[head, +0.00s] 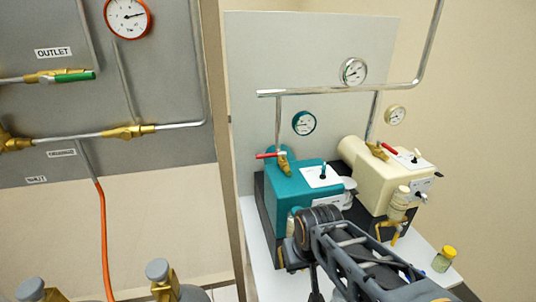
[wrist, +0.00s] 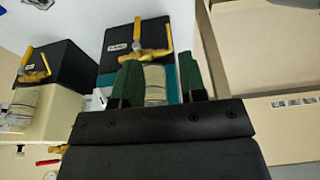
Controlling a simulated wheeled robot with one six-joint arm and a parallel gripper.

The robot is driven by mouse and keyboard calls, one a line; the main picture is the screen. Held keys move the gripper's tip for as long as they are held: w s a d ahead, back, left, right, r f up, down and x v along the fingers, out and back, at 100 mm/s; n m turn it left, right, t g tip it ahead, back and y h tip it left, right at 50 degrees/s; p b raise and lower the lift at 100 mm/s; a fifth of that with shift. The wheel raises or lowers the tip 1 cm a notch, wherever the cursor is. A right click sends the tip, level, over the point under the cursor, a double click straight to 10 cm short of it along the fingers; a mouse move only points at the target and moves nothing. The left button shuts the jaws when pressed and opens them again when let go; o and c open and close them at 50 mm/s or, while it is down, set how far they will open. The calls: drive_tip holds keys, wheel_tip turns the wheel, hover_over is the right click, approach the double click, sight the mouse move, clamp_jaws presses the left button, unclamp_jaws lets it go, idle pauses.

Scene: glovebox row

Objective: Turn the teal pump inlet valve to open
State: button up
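The teal pump (head: 293,190) stands left of a cream pump in the head view. Its inlet valve has a brass body (head: 284,163) and a red lever (head: 268,155) on the vertical pipe at the pump's back left. The lever points left, roughly crosswise to the pipe. My gripper (wrist: 158,78) shows two green fingers apart with a gap between them in the wrist view. A pale ribbed cylinder (wrist: 155,85) of the teal pump shows beyond the gap; I see no grip on it. In the head view my arm is in front of the teal pump, well short of the red lever.
The cream pump (head: 375,178) has its own red lever (head: 377,151). A small yellow-capped jar (head: 444,259) stands at the right. A grey gauge panel (head: 90,110) fills the left. Pipes and gauges (head: 303,122) rise behind the pumps.

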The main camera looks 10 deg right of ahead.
drive_tip(key=shift+o, duration=0.3)
drive_tip(key=r+p, duration=0.1)
drive_tip(key=p, duration=0.1)
drive_tip(key=m+y+p, duration=0.4)
drive_tip(key=m+p, duration=1.2)
drive_tip(key=p, duration=0.2)
approach(271, 154)
wheel_tip(271, 154, up, 4)
drive_tip(key=d, duration=0.2)
drive_tip(key=shift+m+g+y, duration=0.3)
drive_tip(key=shift+m+g, duration=0.1)
drive_tip(key=shift+m, duration=0.3)
drive_tip(key=x, duration=1.3)
drive_tip(key=shift+a+p, duration=0.1)
drive_tip(key=shift+p, duration=0.2)
drive_tip(key=shift+c, duration=0.4)
